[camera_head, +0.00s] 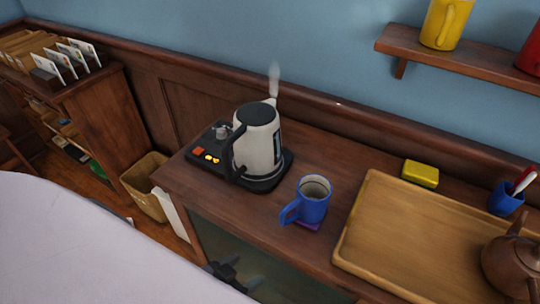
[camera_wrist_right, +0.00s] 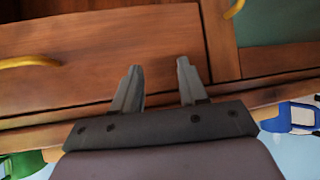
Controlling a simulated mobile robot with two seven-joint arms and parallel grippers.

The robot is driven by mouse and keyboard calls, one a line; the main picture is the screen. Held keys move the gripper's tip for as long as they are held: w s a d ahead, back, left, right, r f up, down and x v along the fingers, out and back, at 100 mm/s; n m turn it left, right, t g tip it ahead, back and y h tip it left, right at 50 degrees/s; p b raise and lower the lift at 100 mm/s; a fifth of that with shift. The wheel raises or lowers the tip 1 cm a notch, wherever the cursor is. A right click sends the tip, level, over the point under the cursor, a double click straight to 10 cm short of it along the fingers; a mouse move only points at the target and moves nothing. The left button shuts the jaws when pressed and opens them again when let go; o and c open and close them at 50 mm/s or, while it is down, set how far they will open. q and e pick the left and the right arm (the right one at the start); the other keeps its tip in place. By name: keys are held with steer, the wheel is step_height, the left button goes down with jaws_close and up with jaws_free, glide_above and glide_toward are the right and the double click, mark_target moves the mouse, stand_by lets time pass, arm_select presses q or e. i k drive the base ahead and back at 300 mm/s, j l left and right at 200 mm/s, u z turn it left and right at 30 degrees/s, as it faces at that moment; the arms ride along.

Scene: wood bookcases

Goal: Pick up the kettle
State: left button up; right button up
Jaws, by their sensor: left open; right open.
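The kettle (camera_head: 258,142) is white-grey with a dark handle on its left side. It stands upright on a black base (camera_head: 274,182) with small orange and yellow controls, near the left end of the wooden counter, and steam rises from it. My left gripper (camera_head: 250,284) is low in the head view, in front of and below the counter edge, apart from the kettle; it is open and empty. My right gripper (camera_wrist_right: 158,76) shows in the right wrist view, open and empty, in front of wooden drawer fronts. The kettle is not in that view.
A blue mug (camera_head: 312,204) stands just right of the kettle, on a purple coaster. A wooden tray (camera_head: 405,232), a brown teapot (camera_head: 512,262), a yellow sponge (camera_head: 420,173) and a blue cup (camera_head: 505,200) are farther right. A wall shelf (camera_head: 455,57) hangs above. A basket (camera_head: 146,187) stands left of the counter.

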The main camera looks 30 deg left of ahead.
mark_target(255, 137)
steer(key=j+z, duration=0.1)
steer(key=j, duration=0.35)
steer(key=j+z, duration=0.1)
steer(key=j, duration=0.35)
steer(key=k+j+z, duration=0.1)
steer(key=j, duration=0.3)
steer(key=k+j+z, duration=0.1)
steer(key=j, duration=0.35)
steer(key=k+j+z, duration=0.1)
steer(key=j, duration=0.3)
steer(key=k+j, duration=0.1)
steer(key=j, duration=0.35)
steer(key=k+j+z, duration=0.15)
steer(key=j, duration=0.25)
steer(key=i+l, duration=0.1)
steer(key=l, duration=0.25)
steer(key=i+l, duration=0.1)
steer(key=l, duration=0.25)
